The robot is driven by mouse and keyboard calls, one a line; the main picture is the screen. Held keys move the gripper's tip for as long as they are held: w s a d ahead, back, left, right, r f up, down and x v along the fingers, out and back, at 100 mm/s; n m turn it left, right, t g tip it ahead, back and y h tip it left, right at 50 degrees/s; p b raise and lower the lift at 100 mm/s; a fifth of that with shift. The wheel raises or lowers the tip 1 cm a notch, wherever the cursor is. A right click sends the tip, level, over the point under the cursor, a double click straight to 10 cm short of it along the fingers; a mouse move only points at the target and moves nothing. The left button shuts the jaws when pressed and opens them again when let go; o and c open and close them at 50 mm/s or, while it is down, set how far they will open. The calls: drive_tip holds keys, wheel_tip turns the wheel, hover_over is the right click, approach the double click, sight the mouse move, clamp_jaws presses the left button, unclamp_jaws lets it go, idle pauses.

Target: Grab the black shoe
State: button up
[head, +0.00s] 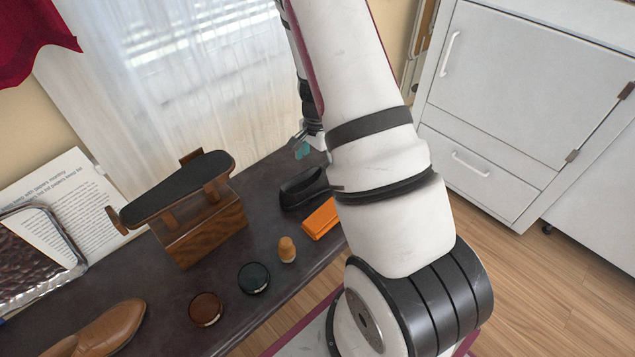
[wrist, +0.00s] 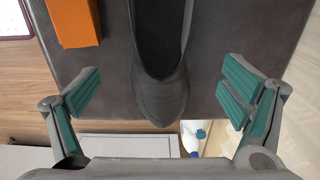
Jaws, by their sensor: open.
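The black shoe (head: 304,189) lies on the dark table, beside the orange box and partly close to my arm in the head view. In the wrist view the shoe (wrist: 162,92) points its toe toward my gripper (wrist: 160,92), lying between the two spread fingers with clear space on both sides. My gripper is open and empty, with teal finger pads. In the head view my arm hides most of the gripper, and only a teal fingertip (head: 302,151) shows just beyond the shoe.
An orange box (head: 322,219) lies close beside the shoe; it also shows in the wrist view (wrist: 73,22). A wooden shoe-shine box (head: 203,234), a small wooden piece (head: 287,250), two round tins (head: 254,278) and a brown shoe (head: 108,330) stand on the dark table (head: 165,290).

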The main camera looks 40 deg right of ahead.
sight(318, 178)
drive_tip(key=shift+d+f+b, duration=0.2)
drive_tip(key=shift+f+b, duration=1.2)
drive_tip(key=shift+f, duration=1.6)
drive_tip(key=c, duration=1.5)
